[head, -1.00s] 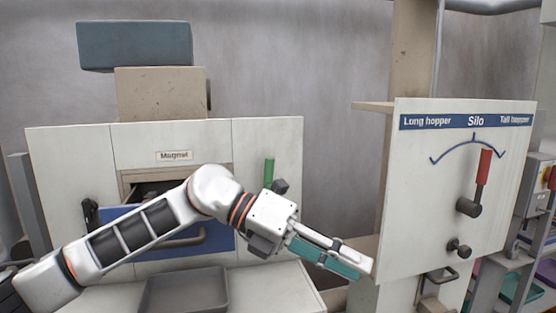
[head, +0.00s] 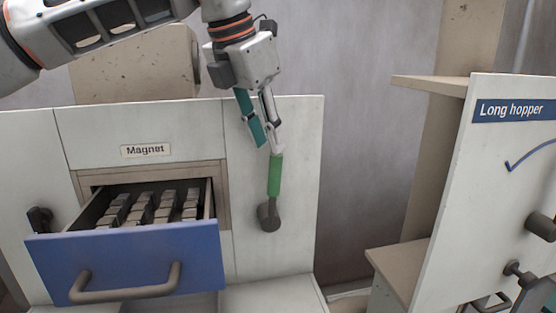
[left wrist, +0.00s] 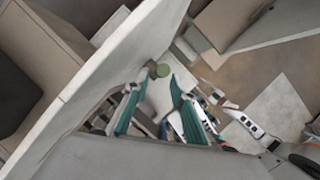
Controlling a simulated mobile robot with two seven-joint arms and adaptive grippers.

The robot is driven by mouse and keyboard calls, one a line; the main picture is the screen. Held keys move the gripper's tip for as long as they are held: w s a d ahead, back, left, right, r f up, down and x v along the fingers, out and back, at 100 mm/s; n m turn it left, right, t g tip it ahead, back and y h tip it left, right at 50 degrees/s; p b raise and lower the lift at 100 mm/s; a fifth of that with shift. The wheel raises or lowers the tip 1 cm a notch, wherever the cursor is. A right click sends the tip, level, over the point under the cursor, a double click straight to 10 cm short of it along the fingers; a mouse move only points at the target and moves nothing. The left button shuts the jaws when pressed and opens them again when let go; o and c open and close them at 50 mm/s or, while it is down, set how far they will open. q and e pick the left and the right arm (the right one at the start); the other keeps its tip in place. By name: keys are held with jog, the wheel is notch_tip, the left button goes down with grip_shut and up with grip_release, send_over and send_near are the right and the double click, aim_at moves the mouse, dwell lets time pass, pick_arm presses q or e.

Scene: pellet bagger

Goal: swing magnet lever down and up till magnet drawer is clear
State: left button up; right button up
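The magnet lever has a green handle (head: 274,176) that points up from a dark pivot on the right panel of the white Magnet cabinet. My left gripper (head: 261,143) comes down from above to the top of the handle, with its fingers spread. The magnet drawer (head: 130,268), with a blue front, is pulled out. Several dark bars with grey tops lie in it.
A black knob (head: 40,219) sits left of the drawer. A beige box (head: 130,75) is on top of the cabinet. A gap separates cabinet and Silo panel.

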aim_at(276, 164)
pick_arm(q)
jog(key=x, duration=0.6)
jog(key=shift+s+d+f+p, duration=0.15)
jog(key=shift+d+f+p, duration=0.05)
jog(key=shift+f+p, duration=0.2)
grip_shut()
